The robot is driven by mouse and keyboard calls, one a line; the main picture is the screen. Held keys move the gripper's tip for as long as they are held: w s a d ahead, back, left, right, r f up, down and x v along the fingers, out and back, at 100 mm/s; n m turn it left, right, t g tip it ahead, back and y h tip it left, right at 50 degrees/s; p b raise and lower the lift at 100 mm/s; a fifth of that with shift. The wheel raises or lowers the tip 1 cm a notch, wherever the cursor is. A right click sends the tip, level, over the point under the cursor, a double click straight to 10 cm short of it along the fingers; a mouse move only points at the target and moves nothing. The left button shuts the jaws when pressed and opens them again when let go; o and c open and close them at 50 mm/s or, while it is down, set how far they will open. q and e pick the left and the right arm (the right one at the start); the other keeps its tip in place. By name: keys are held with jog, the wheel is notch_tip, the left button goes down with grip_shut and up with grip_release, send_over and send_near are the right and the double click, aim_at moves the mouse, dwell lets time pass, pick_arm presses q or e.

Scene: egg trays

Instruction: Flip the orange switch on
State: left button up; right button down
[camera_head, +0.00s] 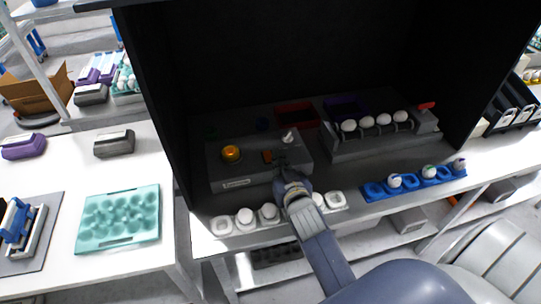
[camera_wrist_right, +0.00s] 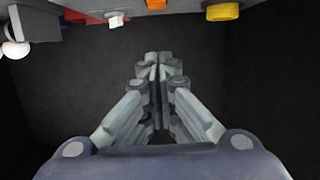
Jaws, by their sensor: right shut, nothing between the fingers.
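The orange switch (camera_head: 267,156) is a small rectangle on the top of a grey control box (camera_head: 216,174), inside the dark enclosure. In the right wrist view the orange switch (camera_wrist_right: 156,4) shows at the top edge, cut off by the frame. My right gripper (camera_head: 281,166) is at the box's front, just right of the switch in the head view. Its fingers are together and empty in the right wrist view (camera_wrist_right: 157,60). I cannot tell whether they touch the box. My left gripper is not in view.
A round yellow knob (camera_head: 231,153) and a white toggle (camera_head: 288,136) flank the switch. A grey rack (camera_head: 345,152) with several eggs stands to the right. White (camera_head: 222,225) and blue (camera_head: 411,182) egg holders line the front edge. Dark walls enclose the box.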

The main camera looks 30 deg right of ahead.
jog(key=p, duration=0.2)
send_over(268, 156)
jog(key=s, duration=0.3)
jog(key=shift+a+f, duration=0.2)
jog(key=shift+f, duration=0.3)
jog(key=shift+a+f, duration=0.15)
jog(key=shift+f, duration=0.3)
notch_tip(268, 156, down, 3)
jog(key=shift+r, duration=0.1)
jog(key=shift+s+f, duration=0.1)
jog(key=shift+f, duration=0.65)
